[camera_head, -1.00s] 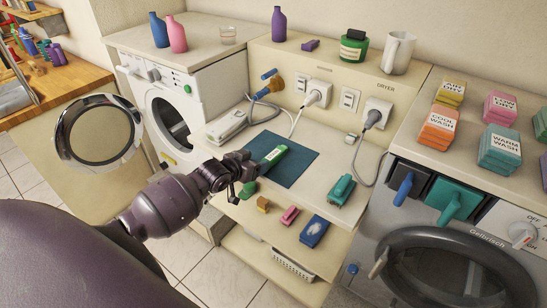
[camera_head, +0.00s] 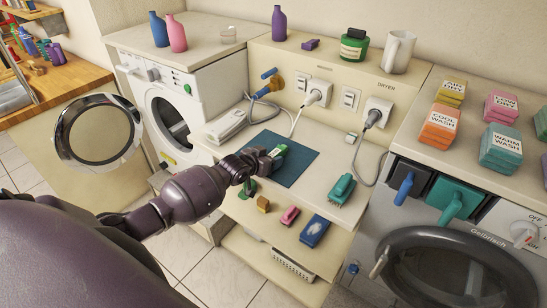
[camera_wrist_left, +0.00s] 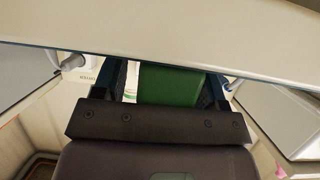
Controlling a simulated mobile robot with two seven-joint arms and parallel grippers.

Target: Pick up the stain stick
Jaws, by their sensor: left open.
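A green stick with a pale label, apparently the stain stick (camera_head: 279,150), lies on the dark blue mat (camera_head: 290,172) on the middle counter. My left gripper (camera_head: 270,160) reaches it from the left and covers part of it. In the left wrist view a green body (camera_wrist_left: 168,85) shows between the two open fingers of the left gripper (camera_wrist_left: 160,92), with room on the pale side at left. I cannot tell whether the fingers touch it. My right gripper is not in view.
A grey-white handset (camera_head: 226,125) lies left of the mat. Sockets with plugs and cords (camera_head: 318,92) stand behind.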

